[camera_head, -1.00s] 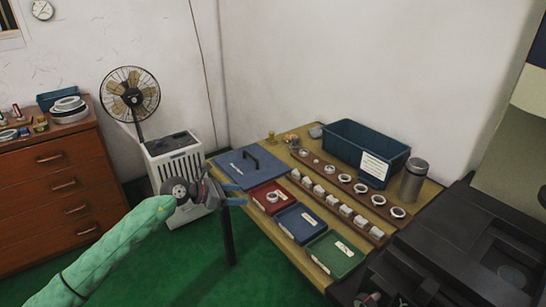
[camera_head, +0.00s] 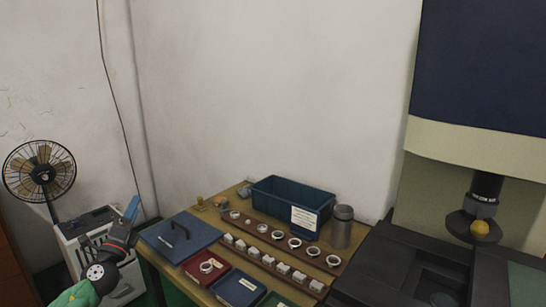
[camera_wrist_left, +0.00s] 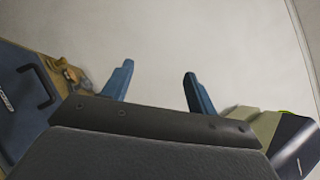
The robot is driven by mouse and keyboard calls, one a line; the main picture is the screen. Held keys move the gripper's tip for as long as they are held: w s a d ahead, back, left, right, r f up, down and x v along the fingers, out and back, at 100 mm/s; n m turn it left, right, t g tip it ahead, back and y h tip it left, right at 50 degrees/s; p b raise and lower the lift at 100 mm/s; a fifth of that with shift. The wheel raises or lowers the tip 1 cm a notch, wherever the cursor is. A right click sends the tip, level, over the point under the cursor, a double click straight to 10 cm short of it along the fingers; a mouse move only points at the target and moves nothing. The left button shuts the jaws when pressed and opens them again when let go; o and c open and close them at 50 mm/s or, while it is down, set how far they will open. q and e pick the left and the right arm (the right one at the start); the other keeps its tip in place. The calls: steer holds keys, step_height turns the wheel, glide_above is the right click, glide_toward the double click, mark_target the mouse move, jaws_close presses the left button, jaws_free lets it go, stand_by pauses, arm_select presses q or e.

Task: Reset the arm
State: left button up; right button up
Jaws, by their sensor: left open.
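My left gripper (camera_head: 116,230) is at the lower left of the head view, beside the left edge of the blue lid with a handle (camera_head: 180,237). Its blue fingers point upward, and the green-sleeved arm is mostly cut off by the bottom edge. In the left wrist view the two fingers (camera_wrist_left: 159,72) stand apart with only the pale wall between them, so it is open and empty. My right gripper shows in neither view.
The table holds a red tray (camera_head: 190,271), a blue tray (camera_head: 226,285), racks of rings (camera_head: 276,235), a dark blue bin (camera_head: 262,190) and a grey cylinder (camera_head: 342,228). A fan (camera_head: 66,168) stands left. A large machine (camera_head: 492,148) fills the right side.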

arm_select(q)
steer(key=s+d+f+n+g+y+p, duration=0.15)
steer(key=s+f+n+g+y, duration=0.25)
steer(key=s+f+n+g, duration=0.4)
steer(key=s+d+f+n+g+y+p, duration=0.15)
steer(key=s+f+n+g+y, duration=0.3)
steer(key=f+n, duration=0.7)
steer(key=s+d+f+n+g+h+p, duration=0.1)
steer(key=s+d+f+g+h+p, duration=0.1)
steer(key=s+d, duration=0.5)
steer(key=s+d+f+n+g+h+p, duration=0.1)
steer(key=s+d+f, duration=0.4)
steer(key=s, duration=1)
steer(key=s+d+f+n+g+h+p, duration=0.1)
steer(key=s+d+f+g+h+p, duration=0.2)
steer(key=s+d, duration=0.7)
steer(key=shift+s+d+f+g+h+p, duration=0.4)
steer(key=shift+s+f+g+h, duration=0.25)
steer(key=shift+s+g, duration=0.4)
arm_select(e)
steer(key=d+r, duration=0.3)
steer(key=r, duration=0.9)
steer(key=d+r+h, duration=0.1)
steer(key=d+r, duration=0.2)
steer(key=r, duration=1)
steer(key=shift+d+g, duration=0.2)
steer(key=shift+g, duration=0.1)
arm_select(q)
steer(key=shift+w+r, duration=0.1)
